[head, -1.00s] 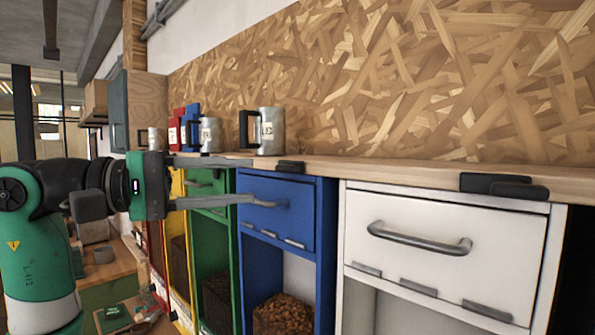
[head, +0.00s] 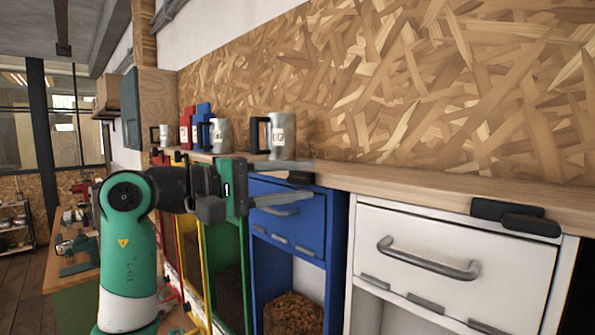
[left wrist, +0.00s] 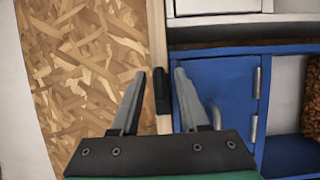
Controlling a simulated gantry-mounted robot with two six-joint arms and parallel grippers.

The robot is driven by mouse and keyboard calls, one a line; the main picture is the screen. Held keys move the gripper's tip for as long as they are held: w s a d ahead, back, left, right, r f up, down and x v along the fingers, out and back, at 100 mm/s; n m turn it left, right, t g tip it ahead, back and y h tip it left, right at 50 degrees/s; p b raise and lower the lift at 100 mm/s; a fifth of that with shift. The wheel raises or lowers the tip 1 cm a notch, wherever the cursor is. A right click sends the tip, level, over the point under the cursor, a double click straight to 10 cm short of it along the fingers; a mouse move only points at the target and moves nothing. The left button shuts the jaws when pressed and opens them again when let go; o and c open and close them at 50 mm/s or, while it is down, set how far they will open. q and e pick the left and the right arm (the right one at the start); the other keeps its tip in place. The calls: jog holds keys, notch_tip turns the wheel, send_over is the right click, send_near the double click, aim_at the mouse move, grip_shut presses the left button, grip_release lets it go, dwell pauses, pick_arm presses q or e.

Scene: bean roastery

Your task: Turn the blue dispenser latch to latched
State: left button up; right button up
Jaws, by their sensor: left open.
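The blue dispenser (head: 338,235) stands under the wooden ledge, with a blue flap door and a grey bar handle (head: 280,211). Its latch, a small dark block (head: 301,178), sits on the ledge's front edge above the door. It also shows in the left wrist view (left wrist: 162,92), lying lengthwise along the ledge edge. My left gripper (head: 312,180) is open, its fingers reaching to the latch from the left. In the left wrist view the latch appears between the two fingers, with gaps on both sides. Contact is not visible. My right gripper is not in view.
A white dispenser (head: 450,235) with its own dark latch (head: 515,216) stands to the right. Green and yellow dispensers are behind my left arm. A metal mug (head: 280,133) stands on the ledge (head: 400,188) just behind the gripper, with more mugs further left.

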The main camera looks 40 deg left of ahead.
pick_arm(q)
jog(key=shift+c, duration=0.2)
grip_shut()
